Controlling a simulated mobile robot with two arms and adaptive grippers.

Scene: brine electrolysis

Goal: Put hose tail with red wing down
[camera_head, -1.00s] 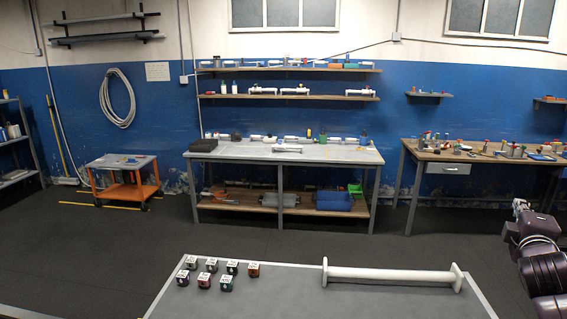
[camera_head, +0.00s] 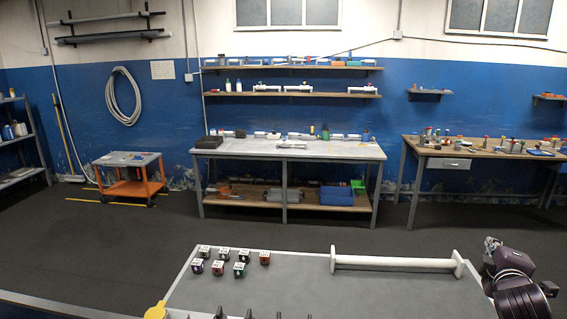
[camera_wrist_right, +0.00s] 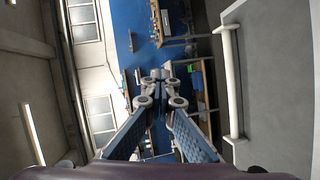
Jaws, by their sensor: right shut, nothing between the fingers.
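I cannot make out a hose tail with a red wing in either view. Small parts, some with red, stand on the wooden workbench (camera_head: 425,150) at the back right, too small to tell apart. My right gripper (camera_head: 491,243) is at the right edge of the near grey table (camera_head: 330,290). In the right wrist view its fingers (camera_wrist_right: 161,85) are together with nothing between them, clear of any object. My left gripper is not in view.
Several labelled cubes (camera_head: 239,270) and a white rail with end plates (camera_head: 395,262) are on the near table. A yellow part (camera_head: 155,311) shows at its front edge. A grey-topped bench (camera_head: 350,152) and an orange cart (camera_head: 128,188) stand behind, across open floor.

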